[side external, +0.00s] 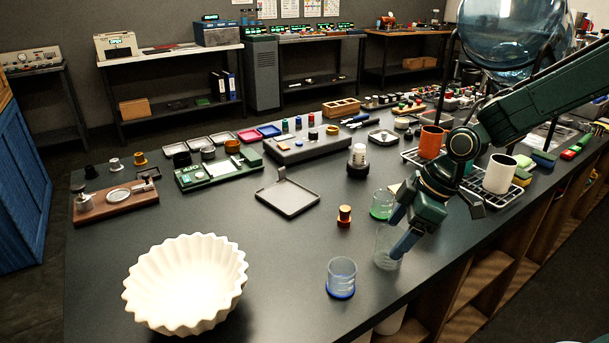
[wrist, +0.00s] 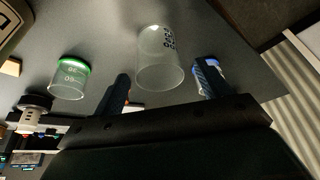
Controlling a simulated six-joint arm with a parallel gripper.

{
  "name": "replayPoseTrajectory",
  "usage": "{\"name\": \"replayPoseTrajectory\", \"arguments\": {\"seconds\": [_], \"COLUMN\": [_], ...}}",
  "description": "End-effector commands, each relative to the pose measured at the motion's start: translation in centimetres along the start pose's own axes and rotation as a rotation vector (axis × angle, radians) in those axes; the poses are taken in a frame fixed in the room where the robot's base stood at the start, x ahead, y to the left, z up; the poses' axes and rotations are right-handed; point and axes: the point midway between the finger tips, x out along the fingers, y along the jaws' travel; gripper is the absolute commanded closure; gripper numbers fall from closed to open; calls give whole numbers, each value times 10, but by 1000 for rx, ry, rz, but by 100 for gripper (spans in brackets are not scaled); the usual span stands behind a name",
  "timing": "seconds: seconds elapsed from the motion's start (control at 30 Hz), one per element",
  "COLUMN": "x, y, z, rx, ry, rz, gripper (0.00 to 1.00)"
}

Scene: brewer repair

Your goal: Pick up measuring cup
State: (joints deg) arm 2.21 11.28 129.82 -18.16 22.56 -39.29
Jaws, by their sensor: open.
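A clear measuring cup (side external: 384,250) stands upright on the dark table near the front edge, partly covered by a finger. My gripper (side external: 398,236) is open, with its fingers tilted down at this cup. In the wrist view the clear cup (wrist: 160,60) shows dark markings and sits between the two spread fingers of my gripper (wrist: 162,84). I cannot tell whether either finger touches it. A green-based measuring cup (side external: 380,206) stands just behind it; it also shows at left in the wrist view (wrist: 68,80). A blue-based measuring cup (side external: 341,279) stands to the left and nearer the camera.
A large white fluted bowl (side external: 186,285) is at front left. A rack (side external: 508,199) with an orange mug (side external: 431,142) and white mug (side external: 499,174) lies right of my wrist. Table between bowl and blue-based cup is clear.

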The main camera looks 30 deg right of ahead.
Motion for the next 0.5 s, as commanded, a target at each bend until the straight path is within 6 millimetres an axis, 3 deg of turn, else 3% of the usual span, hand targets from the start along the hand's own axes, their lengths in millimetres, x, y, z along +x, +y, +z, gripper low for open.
{"name": "replayPoseTrajectory", "arguments": {"seconds": [0.27,0.5], "x": [4,24], "y": [0,0], "z": [0,2], "rx": [0,0], "ry": [-1,-4], "rz": [-1,-3], "gripper": [24,24]}}
